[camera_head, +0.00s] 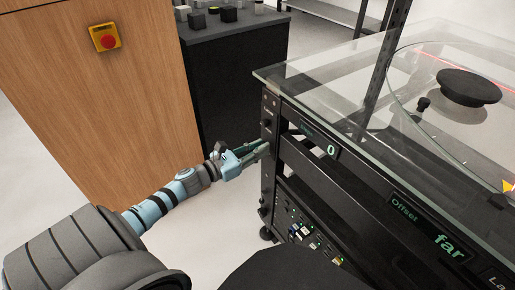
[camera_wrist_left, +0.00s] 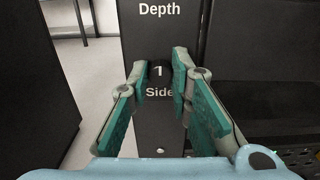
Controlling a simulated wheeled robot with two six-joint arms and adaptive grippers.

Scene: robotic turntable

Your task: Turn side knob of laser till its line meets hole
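The side knob (camera_wrist_left: 159,74) is a small black knob marked "1" on a dark panel strip, with the word "Side" below it in the left wrist view. My left gripper (camera_wrist_left: 160,66) is open, with one green-padded finger on each side of the knob. I cannot tell whether the pads touch it. In the head view my left gripper (camera_head: 264,149) is at the corner post of the turntable frame and hides this knob. A red laser line (camera_head: 456,66) shows under the glass at the upper right. I cannot make out the hole. My right gripper is out of view.
The glass top (camera_head: 330,85) overhangs the frame. A display reads "0" (camera_head: 331,150); another reads "Offset far" (camera_head: 430,228). A black disc (camera_head: 468,87) sits on the turntable. A wooden cabinet (camera_head: 105,110) with a red button (camera_head: 107,41) stands left. Clear floor lies between.

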